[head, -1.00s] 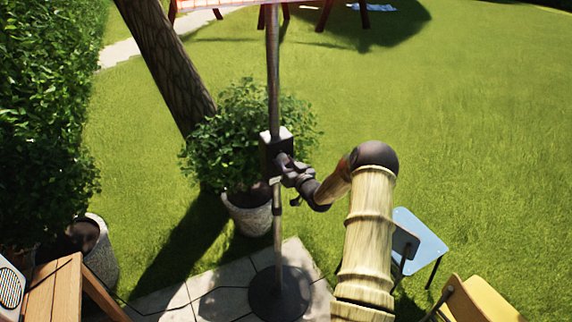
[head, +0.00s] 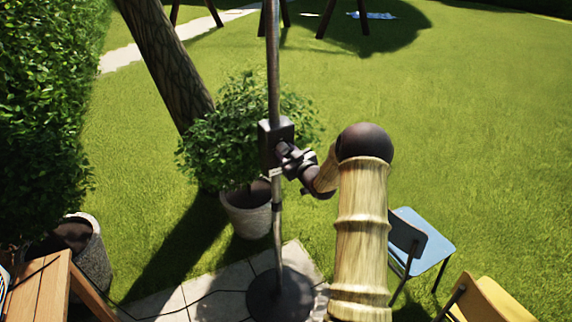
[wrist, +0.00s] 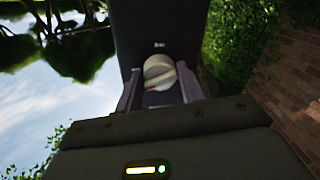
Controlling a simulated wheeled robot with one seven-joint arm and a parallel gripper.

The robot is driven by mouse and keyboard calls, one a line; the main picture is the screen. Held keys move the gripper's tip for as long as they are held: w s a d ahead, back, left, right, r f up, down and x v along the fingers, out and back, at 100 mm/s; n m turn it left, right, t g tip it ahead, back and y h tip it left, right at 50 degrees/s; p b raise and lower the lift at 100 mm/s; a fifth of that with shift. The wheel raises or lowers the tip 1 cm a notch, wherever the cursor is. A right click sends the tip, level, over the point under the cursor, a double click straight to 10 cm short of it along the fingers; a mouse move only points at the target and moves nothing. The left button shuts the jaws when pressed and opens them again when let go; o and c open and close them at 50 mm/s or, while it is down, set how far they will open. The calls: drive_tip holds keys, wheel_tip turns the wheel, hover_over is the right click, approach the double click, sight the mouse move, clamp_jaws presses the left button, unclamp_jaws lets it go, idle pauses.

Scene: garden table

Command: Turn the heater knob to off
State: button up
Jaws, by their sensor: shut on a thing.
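The heater is a metal pole (head: 273,70) on a round dark base (head: 281,296), with a dark control box (head: 268,143) partway up. The wrist view shows the box face (wrist: 160,25) with a small label and a round pale knob (wrist: 160,68) below it. The knob has a red mark at its lower left. My gripper (head: 284,155) is at the box, its two fingers on either side of the knob in the wrist view (wrist: 160,84), shut on it. The knob is hidden in the head view. The label is too small to read.
A potted bush (head: 248,206) stands close behind the pole. A blue chair (head: 428,240) and a yellow chair (head: 490,298) stand at the right. A wooden table or bench (head: 38,286) is at the lower left. Open lawn lies behind.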

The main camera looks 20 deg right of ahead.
drive_tip(key=n+b, duration=0.1)
drive_tip(key=b, duration=0.1)
drive_tip(key=n+b, duration=0.1)
drive_tip(key=b, duration=0.1)
drive_tip(key=n+b, duration=0.2)
drive_tip(key=b, duration=0.1)
drive_tip(key=shift+f, duration=0.25)
drive_tip(key=n+b, duration=0.4)
drive_tip(key=b, duration=0.3)
drive_tip(key=shift+h, duration=0.3)
drive_tip(key=n+b, duration=0.1)
drive_tip(key=b, duration=0.1)
drive_tip(key=n+b, duration=0.1)
drive_tip(key=b, duration=0.1)
drive_tip(key=shift+r+n, duration=0.25)
drive_tip(key=shift+n, duration=0.15)
drive_tip(key=shift+r+n+b, duration=0.2)
drive_tip(key=shift+n+b, duration=0.5)
drive_tip(key=shift+b, duration=0.25)
drive_tip(key=o, duration=0.9)
